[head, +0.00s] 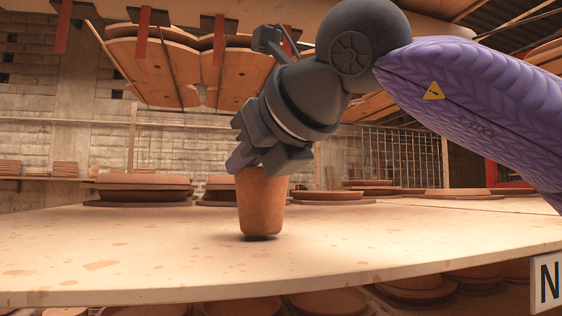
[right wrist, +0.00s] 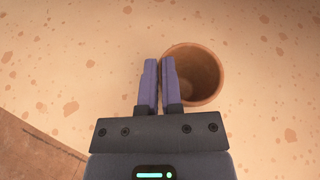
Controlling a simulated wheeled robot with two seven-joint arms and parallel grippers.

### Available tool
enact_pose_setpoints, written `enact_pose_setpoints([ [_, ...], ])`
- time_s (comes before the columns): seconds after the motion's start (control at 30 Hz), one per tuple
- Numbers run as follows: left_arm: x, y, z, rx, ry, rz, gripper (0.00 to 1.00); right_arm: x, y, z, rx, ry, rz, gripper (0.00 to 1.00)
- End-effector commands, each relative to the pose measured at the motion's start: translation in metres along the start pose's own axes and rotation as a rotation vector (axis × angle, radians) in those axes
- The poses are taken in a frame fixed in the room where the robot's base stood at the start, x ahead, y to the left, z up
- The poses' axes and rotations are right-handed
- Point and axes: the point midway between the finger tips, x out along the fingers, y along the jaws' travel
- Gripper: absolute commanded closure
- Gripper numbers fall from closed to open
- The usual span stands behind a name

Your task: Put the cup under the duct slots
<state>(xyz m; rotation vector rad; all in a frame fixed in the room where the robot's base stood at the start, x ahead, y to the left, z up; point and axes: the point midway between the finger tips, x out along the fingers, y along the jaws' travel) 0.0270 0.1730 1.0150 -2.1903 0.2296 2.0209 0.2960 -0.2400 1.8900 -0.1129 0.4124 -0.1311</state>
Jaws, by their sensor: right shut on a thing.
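A brown clay-coloured cup (head: 261,205) is upright over the pale table, at the centre of the head view. A dark shadow lies right under its base; I cannot tell whether it touches the table or hangs just above it. My right gripper (head: 255,160) comes down from above and is shut on the cup's rim. In the right wrist view, the cup (right wrist: 208,62) shows its round open mouth, and the purple fingers (right wrist: 160,82) pinch its left wall with a narrow gap between them. I cannot make out the duct slots for certain. My left gripper is not in view.
The spotted table (head: 120,250) is clear in front and to both sides of the cup. Stacks of flat brown discs (head: 140,190) stand behind it, with more (head: 331,196) to the right. Brown panels (head: 150,65) hang overhead. A sign marked N (head: 548,284) is at the right front edge.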

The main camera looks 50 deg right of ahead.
Motion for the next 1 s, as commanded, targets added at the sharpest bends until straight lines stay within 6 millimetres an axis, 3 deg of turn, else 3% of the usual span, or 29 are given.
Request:
enact_pose_setpoints([
  [0.27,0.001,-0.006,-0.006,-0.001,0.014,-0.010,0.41,0.005,0.001,-0.003,0.001,-0.001,0.001,1.00],
  [0.3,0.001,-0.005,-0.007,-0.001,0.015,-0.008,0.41,0.005,0.001,-0.003,0.001,0.000,0.001,0.88],
  [0.43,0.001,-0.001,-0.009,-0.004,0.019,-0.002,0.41,0.005,0.001,-0.003,0.001,0.000,0.001,0.60],
  [0.73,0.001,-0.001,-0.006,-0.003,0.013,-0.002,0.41,0.003,0.001,-0.003,0.001,-0.001,0.000,0.59],
  [0.87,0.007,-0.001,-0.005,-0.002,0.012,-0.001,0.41,-0.019,0.001,-0.003,0.002,-0.007,-0.002,0.59],
  [1.0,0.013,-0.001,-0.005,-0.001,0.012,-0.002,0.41,-0.060,0.001,-0.004,0.001,-0.007,-0.001,0.59],
])
